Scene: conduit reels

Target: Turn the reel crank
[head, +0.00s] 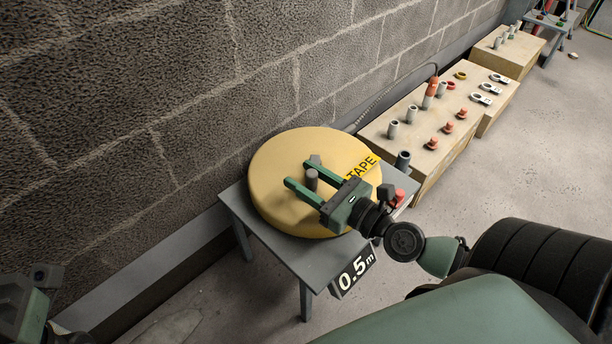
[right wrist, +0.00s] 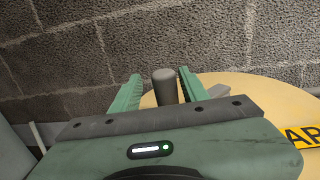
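The reel (head: 275,199) is a large yellow disc lying flat on a small grey table, with a yellow TAPE label (head: 362,168) on it. Its crank handle (head: 312,180) is a short grey upright post on the disc; the handle also shows in the right wrist view (right wrist: 164,86). My right gripper (head: 298,174) is open over the disc, with one green finger on each side of the handle. In the right wrist view gaps show between the handle and both fingers. My left gripper (head: 22,300) is at the lower left corner, partly cut off, and its fingers cannot be made out.
The grey table (head: 290,262) carries a 0.5 m sign (head: 354,272) at its front edge. A block wall (head: 150,90) stands close behind. Wooden boxes (head: 436,160) with grey and red fittings stand at the right. The floor in front is clear.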

